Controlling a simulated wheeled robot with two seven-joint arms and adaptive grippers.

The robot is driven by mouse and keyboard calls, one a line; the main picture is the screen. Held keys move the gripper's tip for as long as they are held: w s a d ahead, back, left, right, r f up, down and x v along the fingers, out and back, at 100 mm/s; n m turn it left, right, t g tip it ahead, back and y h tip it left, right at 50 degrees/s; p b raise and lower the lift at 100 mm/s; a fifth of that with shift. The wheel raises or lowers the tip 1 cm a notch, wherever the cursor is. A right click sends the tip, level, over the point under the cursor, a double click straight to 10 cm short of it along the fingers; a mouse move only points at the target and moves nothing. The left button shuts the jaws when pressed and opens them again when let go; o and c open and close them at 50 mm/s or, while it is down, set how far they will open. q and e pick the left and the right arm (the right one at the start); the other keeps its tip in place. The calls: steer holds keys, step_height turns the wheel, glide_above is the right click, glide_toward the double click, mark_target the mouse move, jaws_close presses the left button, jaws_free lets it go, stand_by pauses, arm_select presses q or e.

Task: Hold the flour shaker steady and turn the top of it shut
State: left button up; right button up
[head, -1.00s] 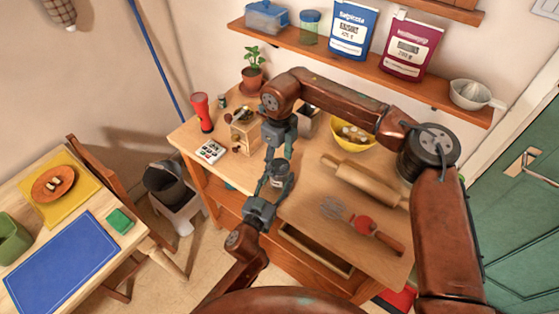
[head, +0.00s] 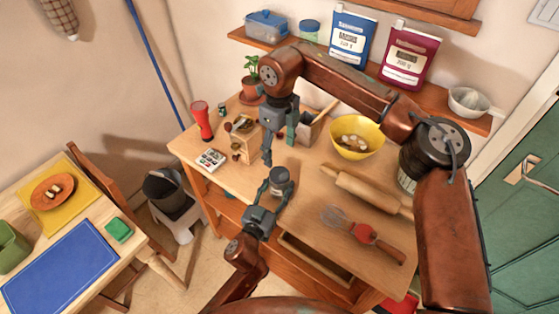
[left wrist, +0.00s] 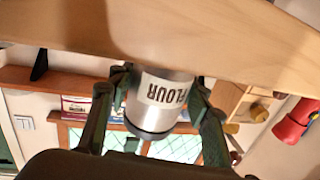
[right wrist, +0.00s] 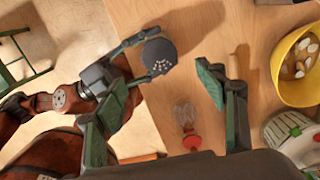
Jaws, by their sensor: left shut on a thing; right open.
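The flour shaker (head: 281,176) is a small metal can with a dark top, upright near the table's front edge. My left gripper (head: 277,189) is shut around its body from the front. In the left wrist view the shaker (left wrist: 160,100) shows its FLOUR label between the fingers. In the right wrist view its dark round top (right wrist: 159,57) shows several pale holes. My right gripper (head: 279,148) is open and empty, pointing down above and slightly behind the shaker, apart from it. The exact height of the gap is hard to tell.
On the wooden table (head: 310,210) stand a coffee grinder (head: 240,135), a yellow bowl (head: 357,138), a rolling pin (head: 366,190) and a red-handled whisk (head: 362,232). The table between shaker and rolling pin is clear.

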steer(key=shift+r, duration=1.35)
arm_select(q)
steer(key=o, duration=1.5)
steer(key=shift+c, duration=0.2)
